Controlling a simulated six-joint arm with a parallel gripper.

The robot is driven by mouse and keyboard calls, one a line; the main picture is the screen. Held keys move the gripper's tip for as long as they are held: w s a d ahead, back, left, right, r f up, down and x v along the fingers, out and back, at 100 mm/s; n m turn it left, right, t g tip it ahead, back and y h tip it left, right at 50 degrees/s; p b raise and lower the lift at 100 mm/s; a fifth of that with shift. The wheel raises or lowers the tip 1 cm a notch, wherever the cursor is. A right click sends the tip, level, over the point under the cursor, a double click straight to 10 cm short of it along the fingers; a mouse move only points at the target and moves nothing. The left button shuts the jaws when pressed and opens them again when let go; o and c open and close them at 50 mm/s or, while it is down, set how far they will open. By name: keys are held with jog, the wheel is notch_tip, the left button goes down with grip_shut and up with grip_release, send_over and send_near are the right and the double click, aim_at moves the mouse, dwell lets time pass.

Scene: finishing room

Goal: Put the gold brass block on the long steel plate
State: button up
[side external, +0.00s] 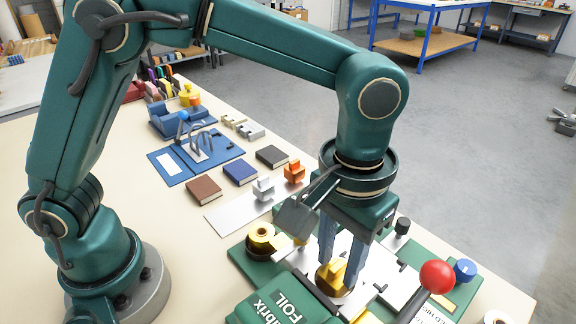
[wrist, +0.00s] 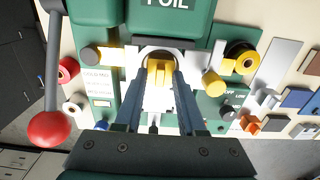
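The gold brass block (side external: 333,277) sits low at the green foil machine (side external: 283,301), between the two fingers of my gripper (side external: 340,272). In the wrist view, the block (wrist: 158,74) lies between the fingertips (wrist: 160,78), with a finger close on each side. Whether the fingers press on it cannot be told. The long steel plate (side external: 226,217) lies flat on the bench, left of my gripper in the side view. The plate shows at the right of the wrist view (wrist: 284,62).
The machine's red-knobbed lever (side external: 437,277) rises right of my gripper. Brown (side external: 204,189), blue (side external: 240,173) and dark (side external: 272,156) books lie beyond the plate. The plate's near end is bare.

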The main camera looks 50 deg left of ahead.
aim_at(338, 265)
grip_shut()
jog(key=shift+r, duration=0.15)
jog(key=shift+r, duration=3.65)
